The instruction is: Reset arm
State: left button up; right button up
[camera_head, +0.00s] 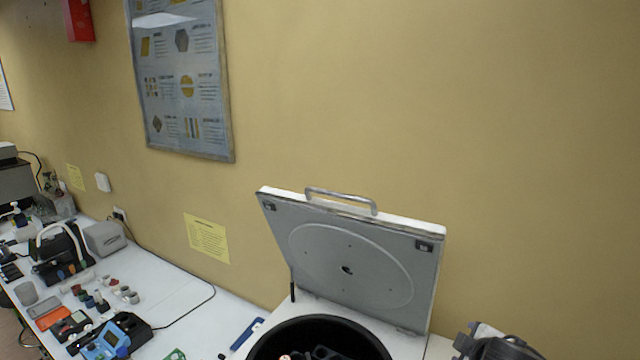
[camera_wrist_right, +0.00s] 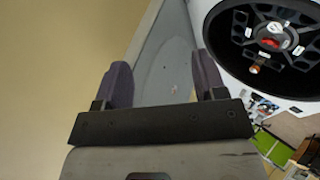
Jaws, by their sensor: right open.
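My right gripper (camera_wrist_right: 162,68) shows in the wrist view with its two dark fingers apart and nothing between them. Part of my right arm shows at the bottom right of the head view, right of the centrifuge. The centrifuge lid (camera_head: 345,258) stands raised, with its handle (camera_head: 340,199) along the top edge. The lid's grey inner face also shows behind the fingers in the wrist view (camera_wrist_right: 173,55). The dark round bowl (camera_head: 285,337) is open below it. In the wrist view the black rotor (camera_wrist_right: 247,52) lies right of the fingers. My left gripper is not in view.
A white bench (camera_head: 170,292) runs left with small jars (camera_head: 125,293), a blue device (camera_head: 105,342) and a black machine (camera_head: 62,255) with a pale curved handle. A yellow wall with a framed poster (camera_head: 183,78) stands behind. The space above the bench is free.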

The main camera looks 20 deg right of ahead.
jog(key=s+a+f+t+y, duration=0.15)
jog(key=a+f, duration=0.25)
jog(key=a, duration=0.4)
jog(key=s+a+f+m+y, duration=0.1)
jog(key=s+a+f, duration=0.2)
jog(key=s+f, duration=0.1)
jog(key=s+a+f+m+g+y+b, duration=0.1)
jog(key=s+a+f, duration=0.2)
jog(key=f, duration=0.4)
jog(key=s+a+f+m+g+y+b, duration=0.1)
jog(key=s+a+f, duration=0.3)
jog(key=s+f, duration=0.1)
jog(key=shift+s+f+g, duration=0.15)
jog(key=shift+s+g, duration=0.1)
jog(key=shift+s, duration=0.3)
jog(key=s+a+f+m+g+y+b, duration=0.1)
jog(key=s+a+f+g, duration=0.2)
jog(key=s+f, duration=0.6)
jog(key=s+g, duration=0.1)
jog(key=s, duration=0.2)
jog(key=shift+s+a+f+m, duration=0.25)
jog(key=shift+a+m, duration=0.15)
